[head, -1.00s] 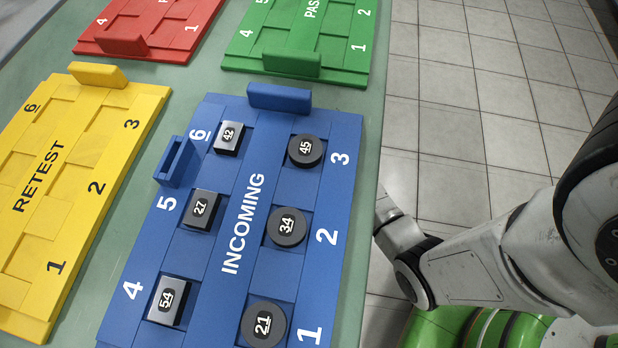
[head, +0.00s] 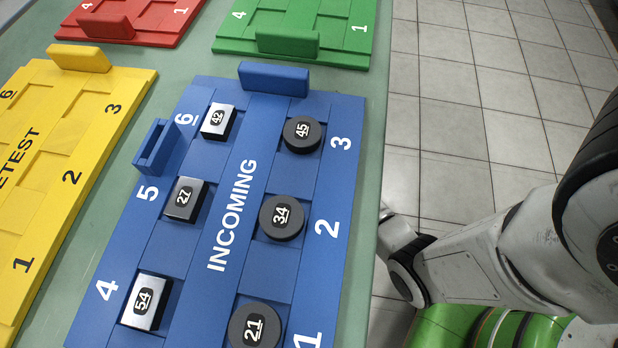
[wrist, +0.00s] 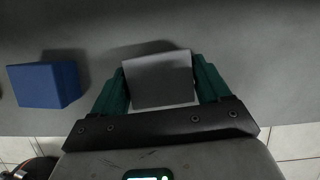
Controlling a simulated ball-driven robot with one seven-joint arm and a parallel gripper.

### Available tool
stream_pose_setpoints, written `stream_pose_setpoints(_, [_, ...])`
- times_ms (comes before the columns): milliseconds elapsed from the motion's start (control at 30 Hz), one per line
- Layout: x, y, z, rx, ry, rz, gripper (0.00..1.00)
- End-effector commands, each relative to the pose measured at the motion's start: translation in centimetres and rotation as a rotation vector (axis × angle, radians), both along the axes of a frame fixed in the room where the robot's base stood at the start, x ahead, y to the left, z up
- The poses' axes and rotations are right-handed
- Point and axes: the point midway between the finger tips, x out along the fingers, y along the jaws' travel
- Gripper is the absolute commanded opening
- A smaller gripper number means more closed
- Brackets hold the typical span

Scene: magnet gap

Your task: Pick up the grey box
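The grey box (wrist: 160,80) shows in the wrist view, between the two green fingers of my gripper (wrist: 161,88). The fingers lie against its left and right sides, and my gripper looks shut on it. I cannot tell whether the box rests on the grey surface or is just above it. A dark shadow lies beyond its far edge. My gripper and the grey box are not in the head view, where only part of my arm shows at the right.
A blue cube (wrist: 44,84) stands left of my gripper on the grey surface (wrist: 240,40). The head view shows the blue INCOMING board (head: 232,215) with several numbered pieces, and yellow (head: 60,165), green (head: 335,30) and red (head: 140,35) boards. Tiled floor (head: 470,130) lies right.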

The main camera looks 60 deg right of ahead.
Motion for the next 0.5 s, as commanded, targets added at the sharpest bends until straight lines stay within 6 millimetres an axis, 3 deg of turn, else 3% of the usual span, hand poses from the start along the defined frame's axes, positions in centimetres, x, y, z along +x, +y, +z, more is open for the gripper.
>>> stream_pose_setpoints(500, [-0.01, -0.02, 0.01, 0.0, 0.0, 0.0, 0.29])
